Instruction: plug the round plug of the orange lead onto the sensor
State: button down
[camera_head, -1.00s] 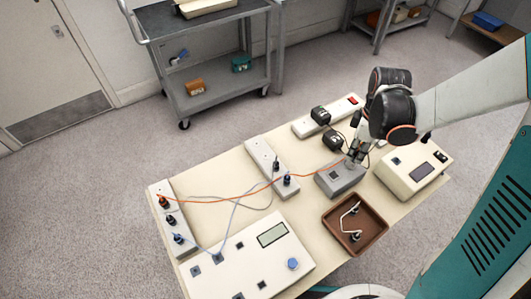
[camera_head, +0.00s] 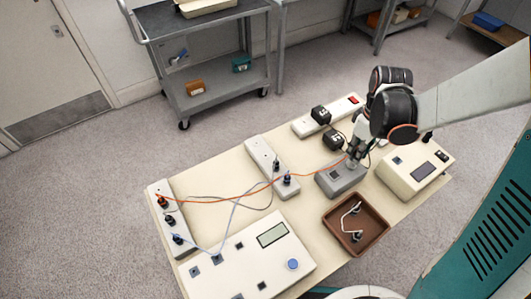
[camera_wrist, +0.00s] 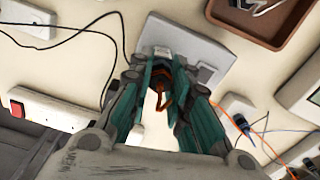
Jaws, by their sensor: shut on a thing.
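My gripper (camera_head: 353,163) is shut on the round plug of the orange lead, low over the grey box (camera_head: 334,185). In the wrist view, my gripper (camera_wrist: 161,88) has its teal fingers on both sides of the plug (camera_wrist: 160,68), and the orange lead (camera_wrist: 161,98) loops out between them. The plug's front end is at the grey box (camera_wrist: 190,43). The fingers hide the sensor, so I cannot tell whether the plug touches it. In the head view the orange lead (camera_head: 215,202) runs left across the table to a grey strip (camera_head: 157,188).
A brown tray (camera_head: 374,248) with a white lead in it is in front of the box. A cream instrument (camera_head: 411,181) stands right, a white power strip (camera_head: 340,108) with black adapters behind. Another strip (camera_head: 260,150) and a white panel unit (camera_head: 240,268) are left.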

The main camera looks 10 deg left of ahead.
jog(key=m, duration=0.4)
dwell(0.3)
jog(key=m, duration=0.4)
jog(key=shift+b, duration=0.4)
jog(key=c, duration=1.4)
grip_release()
jog(key=shift+r, duration=0.1)
jog(key=shift+r+p, duration=1.85)
jog(key=shift+r, duration=0.55)
